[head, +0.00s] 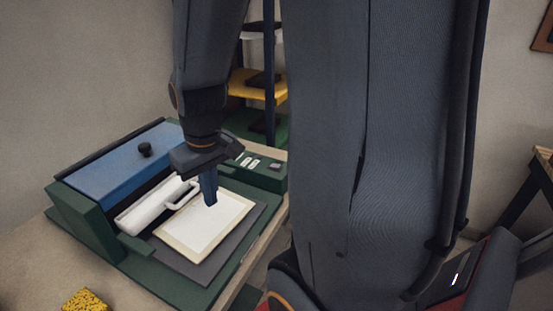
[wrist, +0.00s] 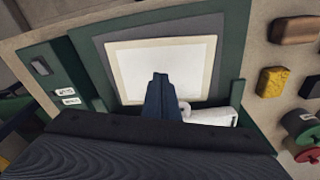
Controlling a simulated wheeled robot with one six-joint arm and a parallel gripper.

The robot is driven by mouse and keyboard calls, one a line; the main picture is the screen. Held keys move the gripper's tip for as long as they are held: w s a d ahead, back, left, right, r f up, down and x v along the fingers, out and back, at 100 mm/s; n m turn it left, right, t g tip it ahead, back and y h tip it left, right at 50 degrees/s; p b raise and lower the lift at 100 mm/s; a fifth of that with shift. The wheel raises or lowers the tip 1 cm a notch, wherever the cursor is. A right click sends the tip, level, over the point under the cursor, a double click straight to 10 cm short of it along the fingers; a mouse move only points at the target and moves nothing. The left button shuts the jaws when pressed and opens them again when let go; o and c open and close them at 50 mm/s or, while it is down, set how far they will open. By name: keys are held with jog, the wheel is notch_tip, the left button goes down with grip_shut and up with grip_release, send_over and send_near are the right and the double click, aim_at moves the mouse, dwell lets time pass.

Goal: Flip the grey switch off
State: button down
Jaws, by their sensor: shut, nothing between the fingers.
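The grey switch (head: 275,166) is a small block on the right end of the green machine's panel in the head view. In the wrist view the grey switch (wrist: 41,66) is at the left, beside two small white labels (wrist: 67,96). Its on or off position is too small to tell. My gripper (head: 210,203) is shut and empty, pointing down over the white sheet with a cream border (head: 187,240). It is apart from the switch, to its left and nearer in the head view. The fingers (wrist: 160,76) also show closed together in the wrist view.
A white roller (head: 150,203) with a handle lies beside the sheet. A yellow sponge (head: 86,301) is at the front left. Shelves (head: 240,90) stand behind.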

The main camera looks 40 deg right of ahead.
jog(key=w+d+r+n, duration=0.1)
jog(key=d+r, duration=0.2)
jog(key=d, duration=0.5)
jog(key=w+d+r+n+b, duration=0.1)
jog(key=d+r, duration=0.3)
jog(key=d, duration=0.5)
jog(key=w+d+r+n, duration=0.1)
jog(key=d+r, duration=0.2)
jog(key=d, duration=0.5)
jog(key=shift+d+r+n+t+y, duration=0.15)
jog(key=shift+d+n+t+y, duration=0.15)
jog(key=shift+d+t+y, duration=0.1)
jog(key=p, duration=0.3)
send_over(275, 166)
jog(key=f, duration=1.2)
jog(key=shift+s+d+f, duration=0.1)
jog(key=shift+s, duration=0.2)
jog(key=shift+f, duration=0.75)
jog(key=shift+s+f, duration=0.1)
